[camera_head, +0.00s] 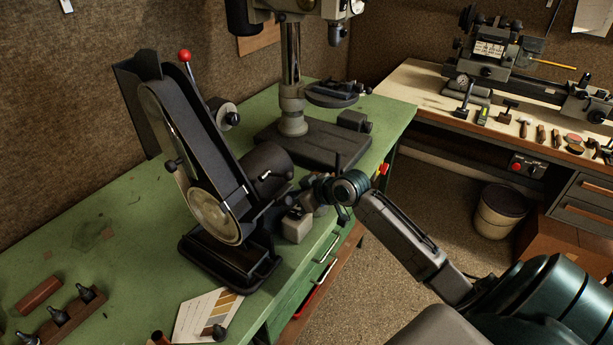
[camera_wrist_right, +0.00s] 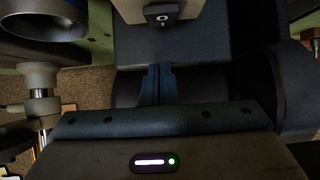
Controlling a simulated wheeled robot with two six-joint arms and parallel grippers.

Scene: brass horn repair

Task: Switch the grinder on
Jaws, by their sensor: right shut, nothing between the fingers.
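The grinder, a dark belt machine (camera_head: 190,130) with a red ball knob on top, stands on the green bench in the head view. A small pale grey box (camera_head: 297,226) sits at its right foot. In the right wrist view, a grey box face carries a black switch plate (camera_wrist_right: 162,15) with a light round mark. Its on or off state is unclear. My right gripper (camera_head: 300,203) is close by the grey box. Its fingers (camera_wrist_right: 158,82) are shut and empty, pointing toward the box, with the switch plate beyond their tips. Whether they touch the box is unclear. My left gripper is not in view.
A drill press (camera_head: 291,100) stands behind the grinder. A second bench with a lathe (camera_head: 490,50) is at the right, with a bin (camera_head: 500,212) below.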

